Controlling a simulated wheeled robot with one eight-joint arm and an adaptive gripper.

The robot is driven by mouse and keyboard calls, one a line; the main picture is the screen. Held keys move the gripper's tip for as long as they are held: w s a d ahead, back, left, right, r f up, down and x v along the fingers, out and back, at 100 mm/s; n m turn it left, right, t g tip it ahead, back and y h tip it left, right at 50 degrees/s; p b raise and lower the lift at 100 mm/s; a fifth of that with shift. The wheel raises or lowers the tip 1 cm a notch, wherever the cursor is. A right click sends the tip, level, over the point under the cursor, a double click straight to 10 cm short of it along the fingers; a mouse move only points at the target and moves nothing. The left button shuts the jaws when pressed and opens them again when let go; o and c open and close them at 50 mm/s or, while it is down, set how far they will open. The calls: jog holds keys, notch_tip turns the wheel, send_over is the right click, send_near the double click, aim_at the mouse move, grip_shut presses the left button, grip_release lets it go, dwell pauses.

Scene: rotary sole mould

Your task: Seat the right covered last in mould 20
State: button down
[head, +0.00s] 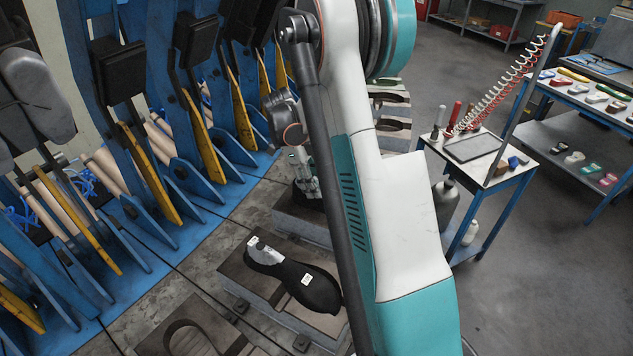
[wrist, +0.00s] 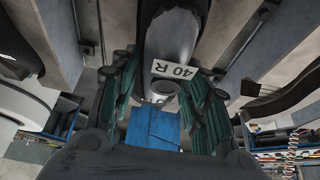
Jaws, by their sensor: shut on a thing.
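My gripper (wrist: 163,85) is shut on the right covered last (wrist: 172,40), a grey last with a label reading 40 R, gripped between the green fingers. In the head view my gripper (head: 300,165) is partly hidden by my arm, above a mould block (head: 297,224). A dark part of the held last shows just below it. Whether the last touches the block cannot be told. Another black covered last (head: 310,288) with white labels lies on the nearer mould block (head: 240,275). No mould number is legible.
An open mould with a sole-shaped cavity (head: 188,338) is at the bottom left. Blue machine frames (head: 145,205) with yellow levers line the left side. A small tool table (head: 490,160) stands right. Open floor (head: 540,260) is at the right.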

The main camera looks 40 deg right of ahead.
jog(key=shift+f+b, duration=0.9)
jog(key=shift+f, duration=0.35)
jog(key=shift+f, duration=0.1)
jog(key=c, duration=0.8)
grip_release()
